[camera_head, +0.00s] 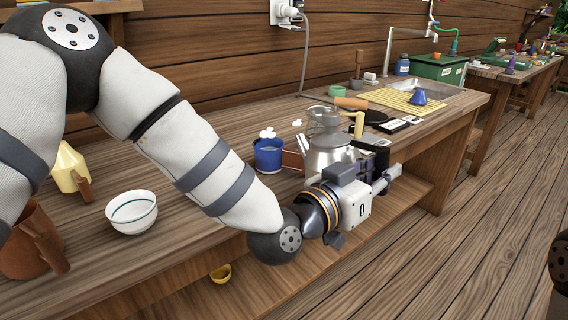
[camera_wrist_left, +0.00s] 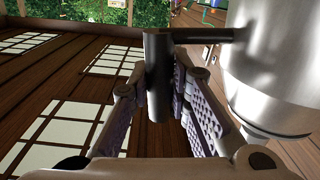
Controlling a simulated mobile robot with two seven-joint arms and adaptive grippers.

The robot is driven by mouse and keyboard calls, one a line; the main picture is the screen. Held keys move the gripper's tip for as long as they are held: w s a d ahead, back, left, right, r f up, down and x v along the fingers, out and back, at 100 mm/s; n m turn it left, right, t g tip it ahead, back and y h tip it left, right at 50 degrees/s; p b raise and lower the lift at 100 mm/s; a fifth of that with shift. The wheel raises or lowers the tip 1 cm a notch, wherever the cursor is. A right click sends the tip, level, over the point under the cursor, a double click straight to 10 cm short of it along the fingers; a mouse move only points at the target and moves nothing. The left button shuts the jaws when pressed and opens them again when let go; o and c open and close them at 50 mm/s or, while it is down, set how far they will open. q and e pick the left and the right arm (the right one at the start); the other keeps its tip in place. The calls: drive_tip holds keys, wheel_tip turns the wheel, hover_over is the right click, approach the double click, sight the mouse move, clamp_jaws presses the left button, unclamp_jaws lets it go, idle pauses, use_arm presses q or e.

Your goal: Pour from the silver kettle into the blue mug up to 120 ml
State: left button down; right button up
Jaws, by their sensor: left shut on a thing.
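The silver kettle (camera_head: 322,158) is over the workbench in the head view, with its lower part partly hidden by my left wrist. It looks about upright; I cannot tell whether its base touches the bench. My left gripper (camera_head: 378,162) is at its right side. In the left wrist view, the gripper's pads (camera_wrist_left: 180,95) are shut on the kettle's dark handle (camera_wrist_left: 157,85), with the shiny kettle body (camera_wrist_left: 270,75) to the right. The blue mug (camera_head: 268,158) stands upright on the bench just left of the kettle; its fill level is unclear. My right gripper is out of view.
A white bowl (camera_head: 132,213), a brown jug (camera_head: 32,245) and a yellow pitcher (camera_head: 70,168) stand at the left. The bench's front edge runs below my arm.

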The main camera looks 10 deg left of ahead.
use_arm(q)
drive_tip(key=shift+s+r, duration=0.1)
drive_tip(key=shift+r, duration=0.25)
